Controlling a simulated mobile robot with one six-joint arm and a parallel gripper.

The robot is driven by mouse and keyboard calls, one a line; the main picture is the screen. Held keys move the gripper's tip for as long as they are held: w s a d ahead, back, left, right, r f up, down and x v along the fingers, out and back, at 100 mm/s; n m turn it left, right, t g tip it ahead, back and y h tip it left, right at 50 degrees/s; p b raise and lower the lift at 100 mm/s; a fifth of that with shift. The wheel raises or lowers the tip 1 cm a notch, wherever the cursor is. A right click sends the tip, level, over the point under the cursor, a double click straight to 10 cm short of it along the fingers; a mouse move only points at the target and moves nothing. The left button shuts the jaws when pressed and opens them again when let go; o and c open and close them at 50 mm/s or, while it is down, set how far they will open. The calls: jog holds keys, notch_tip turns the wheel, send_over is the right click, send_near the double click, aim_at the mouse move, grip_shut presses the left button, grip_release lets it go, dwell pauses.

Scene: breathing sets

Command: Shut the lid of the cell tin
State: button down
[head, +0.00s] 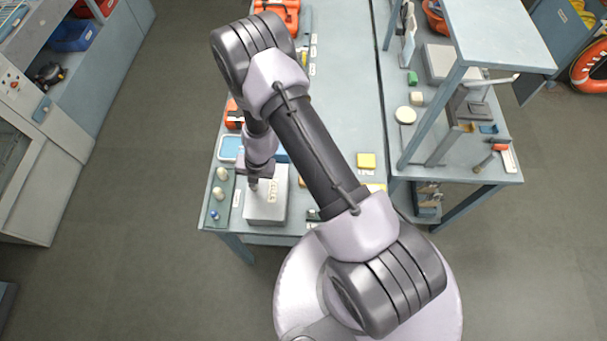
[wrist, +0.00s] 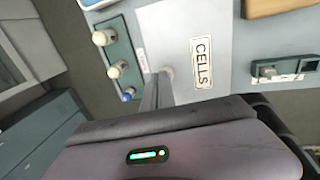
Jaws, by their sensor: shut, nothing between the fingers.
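The cell tin (head: 267,209) is a pale box near the front left of the bench, with a CELLS label on its top. In the wrist view its lid (wrist: 180,35) looks flat and lies over the tin, with no gap that I can make out. My gripper (head: 253,186) is shut and empty, pointing down at the left part of the lid. In the wrist view its fingers (wrist: 160,88) reach to the lid beside the label. I cannot tell whether the tips touch it. My arm hides part of the tin's surroundings in the head view.
A green strip (head: 213,212) with pale knobs and a blue one lies left of the tin. A yellow block (head: 366,160) sits farther right. A shelf unit (head: 500,35) stands on the right bench.

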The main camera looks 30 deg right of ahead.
jog(key=shift+a+f, duration=0.15)
jog(key=shift+f, duration=0.05)
jog(key=shift+s+f, duration=0.1)
dwell(0.5)
